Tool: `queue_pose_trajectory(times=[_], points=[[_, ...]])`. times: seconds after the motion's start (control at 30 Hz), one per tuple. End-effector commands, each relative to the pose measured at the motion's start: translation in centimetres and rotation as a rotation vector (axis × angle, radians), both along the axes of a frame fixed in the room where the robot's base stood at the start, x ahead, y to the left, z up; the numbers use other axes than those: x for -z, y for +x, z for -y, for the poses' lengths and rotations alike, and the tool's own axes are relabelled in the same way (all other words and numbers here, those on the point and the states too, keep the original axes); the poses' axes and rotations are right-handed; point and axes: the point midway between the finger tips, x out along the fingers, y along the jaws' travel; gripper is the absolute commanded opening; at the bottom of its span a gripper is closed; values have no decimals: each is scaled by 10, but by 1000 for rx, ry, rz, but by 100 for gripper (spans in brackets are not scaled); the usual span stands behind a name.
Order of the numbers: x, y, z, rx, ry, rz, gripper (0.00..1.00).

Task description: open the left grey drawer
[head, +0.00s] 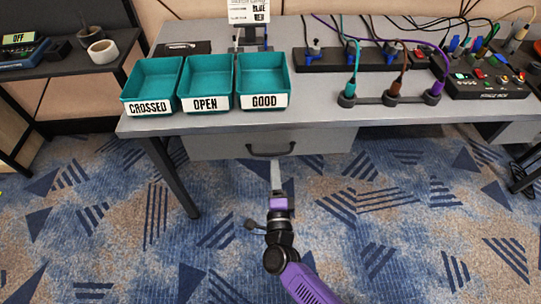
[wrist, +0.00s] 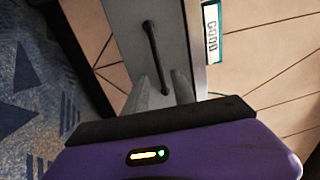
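The left grey drawer (head: 215,147) sits under the front edge of the desk in the head view and looks closed. Its dark bar handle (head: 270,152) is at the middle of its front. In the wrist view the handle (wrist: 152,45) runs upright in the picture along the grey drawer front (wrist: 125,22). My gripper (head: 276,166) is just in front of and below the handle. In the wrist view its two grey fingers (wrist: 163,82) stand apart, with the handle's lower end showing between them. I cannot tell whether they touch it. Nothing is held.
Three teal bins stand on the desk (head: 320,115), labelled CROSSED (head: 152,85), OPEN (head: 205,85) and GOOD (head: 262,80). A black cable strip (head: 390,98) and a control box (head: 488,88) lie to the right. A desk leg (head: 175,180) stands left of the drawer. The carpet in front is clear.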

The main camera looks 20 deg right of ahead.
Motion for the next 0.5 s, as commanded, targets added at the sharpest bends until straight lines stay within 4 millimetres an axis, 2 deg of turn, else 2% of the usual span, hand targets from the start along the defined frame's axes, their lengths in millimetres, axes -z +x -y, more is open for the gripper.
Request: queue_pose_trajectory(times=[0.1, 0.3, 0.5], points=[[-3, 20, 7, 1, -2, 3, 31], [-5, 46, 15, 0, -3, 1, 31], [-6, 57, 19, -1, -2, 0, 31]])
